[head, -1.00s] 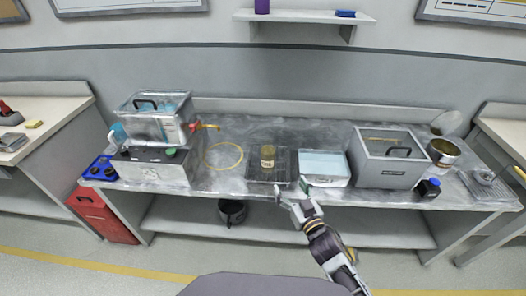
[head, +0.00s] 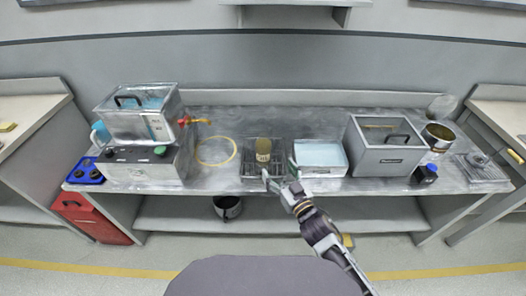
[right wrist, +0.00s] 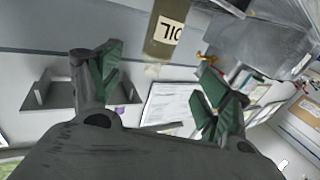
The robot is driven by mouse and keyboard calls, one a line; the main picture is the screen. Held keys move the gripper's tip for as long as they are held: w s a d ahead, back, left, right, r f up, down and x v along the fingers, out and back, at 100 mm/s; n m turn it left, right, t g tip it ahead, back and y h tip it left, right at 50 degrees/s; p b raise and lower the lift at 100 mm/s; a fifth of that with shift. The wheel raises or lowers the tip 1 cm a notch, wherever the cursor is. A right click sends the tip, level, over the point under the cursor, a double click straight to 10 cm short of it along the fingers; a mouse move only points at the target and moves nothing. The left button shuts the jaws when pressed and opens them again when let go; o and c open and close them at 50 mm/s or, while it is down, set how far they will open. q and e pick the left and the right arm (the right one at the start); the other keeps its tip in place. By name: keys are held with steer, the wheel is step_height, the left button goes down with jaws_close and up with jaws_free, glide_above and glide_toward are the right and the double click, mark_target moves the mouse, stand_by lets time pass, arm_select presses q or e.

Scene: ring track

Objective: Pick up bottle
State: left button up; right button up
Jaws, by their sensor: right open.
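The bottle (head: 263,147) is a small olive-brown container with a pale label, standing upright on a dark wire rack (head: 252,172) on the grey bench. My right gripper (head: 279,177) is open and empty, just in front of the bottle and slightly right of it. In the right wrist view, the bottle (right wrist: 168,30) appears upside down beyond the open green-padded fingers (right wrist: 158,75), between them and apart from them. Its label shows dark lettering. My left gripper is not in view.
A yellow ring (head: 215,163) lies left of the rack. A metal bath (head: 142,112) sits on a control box (head: 140,163) farther left.

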mark_target(266, 152)
steer(key=shift+x, duration=4.2)
steer(key=shift+w, duration=0.1)
steer(key=shift+f+x, duration=0.15)
steer(key=shift+x, duration=1.1)
steer(key=shift+f+x, duration=0.15)
steer(key=shift+x, duration=1.1)
steer(key=shift+c, duration=0.2)
steer(key=c, duration=1.3)
